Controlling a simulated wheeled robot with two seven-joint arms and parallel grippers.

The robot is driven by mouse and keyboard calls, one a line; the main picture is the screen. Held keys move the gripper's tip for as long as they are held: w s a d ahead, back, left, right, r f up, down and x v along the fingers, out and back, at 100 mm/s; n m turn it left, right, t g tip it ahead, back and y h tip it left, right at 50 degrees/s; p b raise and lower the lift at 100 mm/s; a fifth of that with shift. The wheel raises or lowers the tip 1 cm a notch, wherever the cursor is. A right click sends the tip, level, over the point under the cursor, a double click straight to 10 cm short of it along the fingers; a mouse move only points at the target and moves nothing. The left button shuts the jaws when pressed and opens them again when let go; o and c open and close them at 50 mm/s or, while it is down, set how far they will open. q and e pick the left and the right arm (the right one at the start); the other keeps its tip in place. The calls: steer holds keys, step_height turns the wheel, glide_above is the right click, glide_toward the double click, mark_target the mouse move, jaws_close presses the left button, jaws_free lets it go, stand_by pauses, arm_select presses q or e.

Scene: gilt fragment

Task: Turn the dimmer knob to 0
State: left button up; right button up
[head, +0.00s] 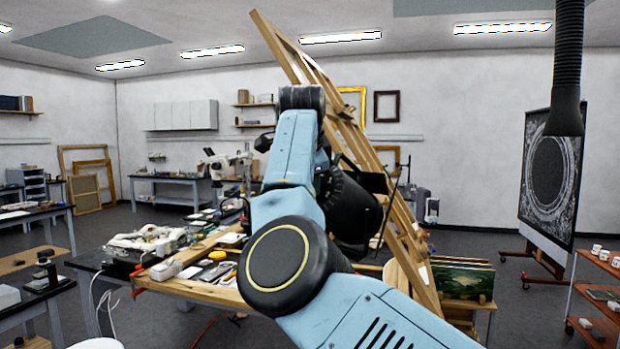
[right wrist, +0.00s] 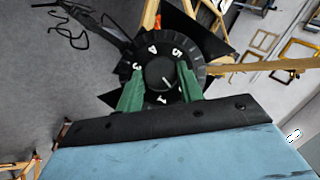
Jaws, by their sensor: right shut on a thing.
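The dimmer knob (right wrist: 160,72) is a round dark knob inside a black dial ring (right wrist: 151,48) with white numerals, in the right wrist view. The numerals 3, 4, 5 and 1 can be read; others are covered by the fingers. A short white mark on the knob points to the lower right; its exact setting cannot be told. My right gripper (right wrist: 160,88) has its two green fingers on either side of the knob, shut on it. In the head view my blue right arm fills the middle and its fingers cannot be made out. My left gripper is not in view.
A black lamp-like housing (head: 352,206) sits behind my arm, beside a tall leaning wooden frame (head: 345,110). A cluttered workbench (head: 200,290) lies to the left. A dark round-patterned panel (head: 549,180) and a red trolley (head: 597,290) stand at right.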

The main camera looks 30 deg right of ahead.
steer(key=o, duration=1)
steer(key=shift+b+v, duration=1.4)
steer(key=shift+v, duration=5.35)
